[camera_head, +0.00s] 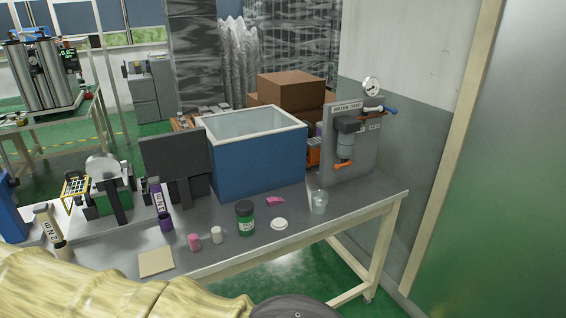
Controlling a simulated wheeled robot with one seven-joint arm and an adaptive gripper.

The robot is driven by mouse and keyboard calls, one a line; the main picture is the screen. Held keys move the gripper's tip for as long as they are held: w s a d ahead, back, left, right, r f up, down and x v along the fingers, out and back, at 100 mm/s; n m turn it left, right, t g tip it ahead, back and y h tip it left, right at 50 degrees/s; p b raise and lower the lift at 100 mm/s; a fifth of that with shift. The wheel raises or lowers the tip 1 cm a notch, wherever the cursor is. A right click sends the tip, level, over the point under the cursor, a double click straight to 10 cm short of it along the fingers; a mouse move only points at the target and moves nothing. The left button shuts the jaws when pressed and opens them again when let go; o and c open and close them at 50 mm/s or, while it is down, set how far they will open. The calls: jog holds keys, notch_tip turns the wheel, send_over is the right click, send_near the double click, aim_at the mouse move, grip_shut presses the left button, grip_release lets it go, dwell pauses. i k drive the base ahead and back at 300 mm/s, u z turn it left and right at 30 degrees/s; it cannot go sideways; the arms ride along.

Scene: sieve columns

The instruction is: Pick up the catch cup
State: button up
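A small clear cup (319,201), which looks like the catch cup, stands upright on the grey table near its right end. It is in front of the water trap panel (362,154), a little left of and below the trap's orange handle (344,165). It looks pale or slightly bluish inside; I cannot tell whether it holds liquid. My gripper is not in view, so its position relative to the cup does not show.
The grey table (345,205) also holds a blue bin (258,165) behind the cup, a dark green-labelled jar (245,218), a white disc (279,224), a pink piece (275,201) and small bottles. A wall stands right of the table. Pale yellow folded material (90,290) fills the lower left.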

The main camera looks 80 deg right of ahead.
aim_at(320, 203)
jog(key=i, duration=1.05)
jog(key=z, duration=1.8)
